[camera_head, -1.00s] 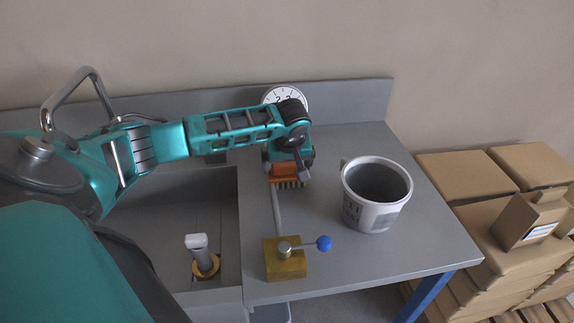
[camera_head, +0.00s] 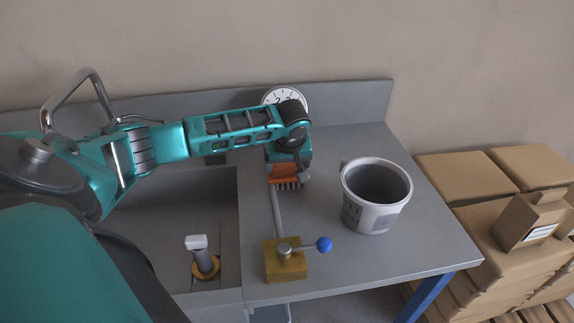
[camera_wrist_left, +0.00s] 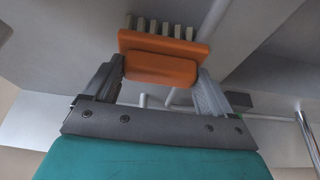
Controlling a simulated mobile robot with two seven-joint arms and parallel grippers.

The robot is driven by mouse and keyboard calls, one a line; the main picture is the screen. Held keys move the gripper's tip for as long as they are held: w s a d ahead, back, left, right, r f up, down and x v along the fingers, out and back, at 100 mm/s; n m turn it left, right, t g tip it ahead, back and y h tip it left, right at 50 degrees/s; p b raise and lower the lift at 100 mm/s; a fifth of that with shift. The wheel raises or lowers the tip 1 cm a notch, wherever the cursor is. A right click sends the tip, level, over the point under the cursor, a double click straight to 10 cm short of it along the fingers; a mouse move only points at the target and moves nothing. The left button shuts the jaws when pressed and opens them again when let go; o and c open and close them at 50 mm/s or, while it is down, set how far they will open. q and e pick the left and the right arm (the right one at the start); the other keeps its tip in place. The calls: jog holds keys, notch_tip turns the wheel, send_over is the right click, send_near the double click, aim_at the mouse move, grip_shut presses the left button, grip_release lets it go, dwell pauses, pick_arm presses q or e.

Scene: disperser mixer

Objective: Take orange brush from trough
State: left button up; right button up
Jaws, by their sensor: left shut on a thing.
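The orange brush (camera_head: 283,173) has an orange block with pale bristles. In the head view it is over the grey worktop, right of the trough (camera_head: 238,205), bristles facing the front. My left gripper (camera_head: 288,168) is shut on it. In the left wrist view the brush (camera_wrist_left: 160,55) sits between the two fingers of the left gripper (camera_wrist_left: 160,80), with its bristles pointing away from the palm. Whether the brush touches the worktop is hard to tell. My right gripper is not in view.
A grey-white bucket (camera_head: 365,215) stands on the worktop right of the brush. A brass block (camera_head: 285,266) with a blue-knobbed lever (camera_head: 323,244) is at the front. A round dial (camera_head: 272,97) is behind the arm. Cardboard boxes (camera_head: 465,178) are stacked at right.

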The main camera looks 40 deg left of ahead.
aim_at(287, 166)
pick_arm(q)
notch_tip(287, 166, up, 20)
jog(key=p, duration=0.1)
jog(key=shift+p, duration=0.3)
jog(key=o, duration=0.5)
jog(key=c, duration=0.4)
jog(key=shift+o, duration=0.2)
jog(key=shift+f, duration=0.1)
